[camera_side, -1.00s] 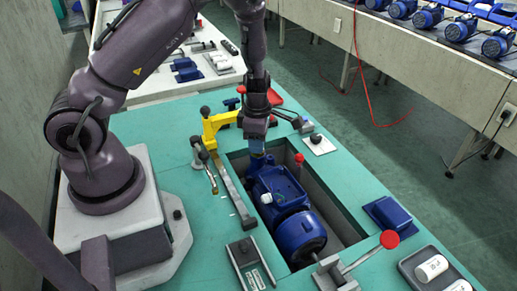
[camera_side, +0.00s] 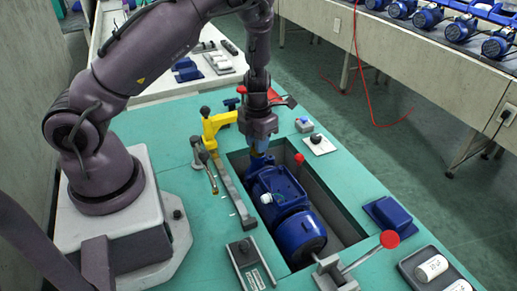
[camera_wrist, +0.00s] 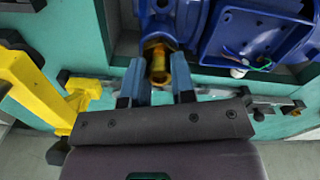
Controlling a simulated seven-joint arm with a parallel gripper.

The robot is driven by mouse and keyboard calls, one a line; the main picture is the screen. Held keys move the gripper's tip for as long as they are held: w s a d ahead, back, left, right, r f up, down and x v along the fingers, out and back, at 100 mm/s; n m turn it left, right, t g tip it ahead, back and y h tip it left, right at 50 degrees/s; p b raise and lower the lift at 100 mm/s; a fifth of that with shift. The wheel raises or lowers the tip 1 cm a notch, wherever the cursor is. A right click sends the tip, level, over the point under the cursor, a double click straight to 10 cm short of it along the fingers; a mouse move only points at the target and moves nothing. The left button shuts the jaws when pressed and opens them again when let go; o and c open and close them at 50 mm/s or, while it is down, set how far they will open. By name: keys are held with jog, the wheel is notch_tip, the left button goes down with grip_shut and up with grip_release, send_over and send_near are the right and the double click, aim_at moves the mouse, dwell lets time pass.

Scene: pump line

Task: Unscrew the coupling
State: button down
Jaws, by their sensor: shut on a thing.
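The coupling (camera_wrist: 158,68) is a brass-coloured fitting at the end of the blue pump, seen in the wrist view between my fingers. My gripper (camera_wrist: 158,80) has its two blue-grey fingers on either side of it and is shut on it. The blue pump (camera_side: 285,205) lies in a recess of the green bench, with its round motor end toward the front. In the side view my gripper (camera_side: 259,148) points down at the pump's far end, and the coupling is mostly hidden there.
A yellow bracket (camera_side: 215,125) stands close to the left of my gripper. A red-knobbed lever (camera_side: 389,240) rises at the pump's front end. A blue block (camera_side: 387,212) and a grey tray (camera_side: 405,265) with white cylinders sit to the right.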

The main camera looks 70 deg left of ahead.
jog(key=n, duration=0.3)
jog(key=shift+n, duration=0.3)
jog(key=n, duration=0.4)
jog(key=shift+n, duration=0.9)
jog(key=shift+s+f+n, duration=0.2)
jog(key=shift+s+n, duration=0.1)
jog(key=shift+n, duration=0.1)
jog(key=shift+w+r, duration=0.25)
jog(key=shift+w, duration=0.05)
jog(key=c, duration=1.2)
grip_release()
jog(key=shift+o, duration=0.2)
